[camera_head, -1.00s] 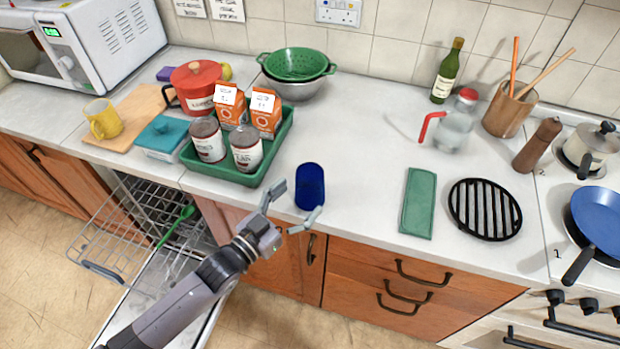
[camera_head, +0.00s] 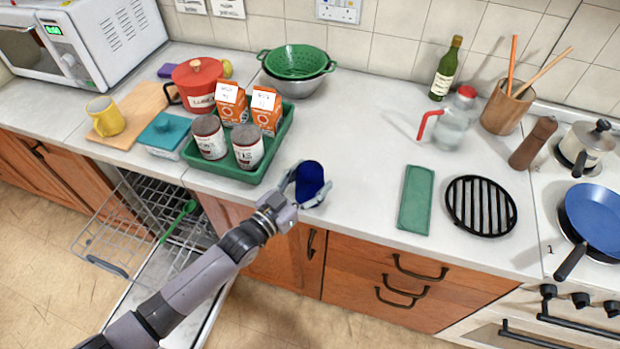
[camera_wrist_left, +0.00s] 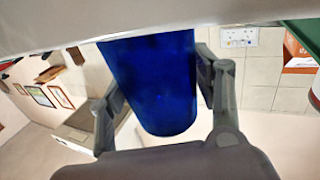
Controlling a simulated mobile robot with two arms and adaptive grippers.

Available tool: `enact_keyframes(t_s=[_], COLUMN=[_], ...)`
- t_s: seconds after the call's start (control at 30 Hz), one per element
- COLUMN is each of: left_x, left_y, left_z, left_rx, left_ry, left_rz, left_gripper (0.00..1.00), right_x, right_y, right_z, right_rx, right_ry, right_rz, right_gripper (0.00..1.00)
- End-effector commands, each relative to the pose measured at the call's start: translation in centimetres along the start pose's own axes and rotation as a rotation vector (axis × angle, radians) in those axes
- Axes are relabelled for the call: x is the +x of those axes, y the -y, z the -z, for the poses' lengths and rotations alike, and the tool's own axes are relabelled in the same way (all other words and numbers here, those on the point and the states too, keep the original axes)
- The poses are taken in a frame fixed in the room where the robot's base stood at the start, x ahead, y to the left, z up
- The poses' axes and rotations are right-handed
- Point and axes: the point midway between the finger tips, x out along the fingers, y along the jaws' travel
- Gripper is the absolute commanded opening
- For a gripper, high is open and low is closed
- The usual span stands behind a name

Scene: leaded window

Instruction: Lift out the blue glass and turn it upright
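The blue glass (camera_head: 310,182) stands on the countertop near its front edge, right of the green tray. My left gripper (camera_head: 308,188) reaches in from the front with one finger on each side of the glass. In the left wrist view the blue glass (camera_wrist_left: 155,80) fills the space between the two fingers (camera_wrist_left: 160,95). The fingers lie very close to its sides; I cannot tell if they press on it. My right gripper is out of view.
The green tray (camera_head: 228,172) with cans and cartons is close on the left. The dishwasher rack (camera_head: 120,225) is pulled out below. A green cloth (camera_head: 416,200) and a black trivet (camera_head: 481,206) lie to the right. The counter between glass and cloth is clear.

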Motion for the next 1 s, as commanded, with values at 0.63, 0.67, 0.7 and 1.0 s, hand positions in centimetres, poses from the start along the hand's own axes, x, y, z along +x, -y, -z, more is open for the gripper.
enact_keyframes(t_s=[0.63,0.67,0.7,1.0], left_x=[0.01,0.01,0.01,0.03], left_y=[0.01,0.01,0.01,0.01], left_z=[0.11,0.11,0.11,0.94], left_rx=[0.0,0.0,0.0,0.0], left_ry=[-0.002,-0.002,-0.002,-0.004], left_rz=[0.0,0.0,0.0,0.0], left_gripper=[0.16,0.16,0.16,0.16], right_x=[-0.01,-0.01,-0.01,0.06], right_y=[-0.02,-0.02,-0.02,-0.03], right_z=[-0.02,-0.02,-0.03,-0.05], right_rx=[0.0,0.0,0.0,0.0], right_ry=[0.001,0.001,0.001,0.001], right_rz=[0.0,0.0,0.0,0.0], right_gripper=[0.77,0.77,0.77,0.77])
